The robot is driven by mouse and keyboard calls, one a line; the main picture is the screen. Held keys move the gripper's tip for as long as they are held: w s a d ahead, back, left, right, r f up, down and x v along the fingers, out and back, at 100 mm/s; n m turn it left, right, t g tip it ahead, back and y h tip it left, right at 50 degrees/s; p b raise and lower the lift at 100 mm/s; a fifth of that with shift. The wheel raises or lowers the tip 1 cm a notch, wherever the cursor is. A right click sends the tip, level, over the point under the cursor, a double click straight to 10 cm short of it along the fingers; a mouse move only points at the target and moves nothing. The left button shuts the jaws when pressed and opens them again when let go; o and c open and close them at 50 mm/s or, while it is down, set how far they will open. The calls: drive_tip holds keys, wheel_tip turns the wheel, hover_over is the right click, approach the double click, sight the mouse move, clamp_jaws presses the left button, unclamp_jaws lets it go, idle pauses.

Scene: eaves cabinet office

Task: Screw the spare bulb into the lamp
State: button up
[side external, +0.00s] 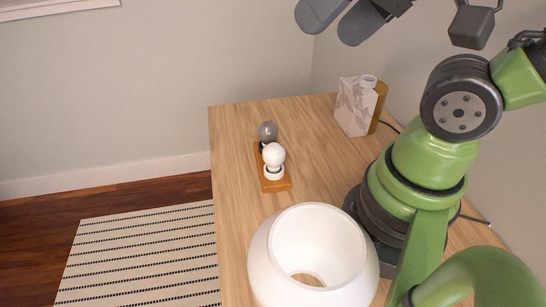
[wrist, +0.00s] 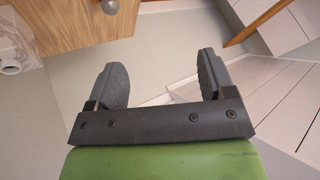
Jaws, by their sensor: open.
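A wooden holder (side external: 276,185) lies on the desk with two bulbs on it. A white bulb (side external: 273,154) stands upright in a white seat at its near end, and a smoky grey bulb (side external: 267,131) sits at the far end in a dark seat. I cannot tell which is the spare. A marble block lamp (side external: 354,106) with a gold-brown side stands at the back right, a pale round socket (side external: 368,81) on top; no bulb shows in it. My gripper (side external: 341,20) is open and empty, high above the desk; its spread fingers also show in the wrist view (wrist: 162,60).
A large white round shade or vessel (side external: 262,270), open at the top, stands at the desk's near edge. A dark cable (side external: 390,126) runs behind the lamp. The wooden desk (side external: 235,150) is clear left of the holder. A striped rug (side external: 150,255) lies on the floor.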

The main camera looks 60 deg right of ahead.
drive_tip(key=n+g+h, duration=0.2)
drive_tip(key=n+g, duration=0.2)
drive_tip(key=g, duration=0.3)
hover_over(272, 145)
drive_tip(key=f, duration=1.6)
drive_tip(key=shift+s+d, duration=0.1)
drive_tip(key=shift+s, duration=0.2)
wheel_tip(272, 145, down, 5)
drive_tip(key=shift+r, duration=0.1)
drive_tip(key=shift+w+f, duration=0.15)
drive_tip(key=shift+f, duration=1.3)
drive_tip(key=shift+w+f, duration=0.15)
drive_tip(key=shift+f, duration=1.3)
drive_tip(key=c, duration=0.8)
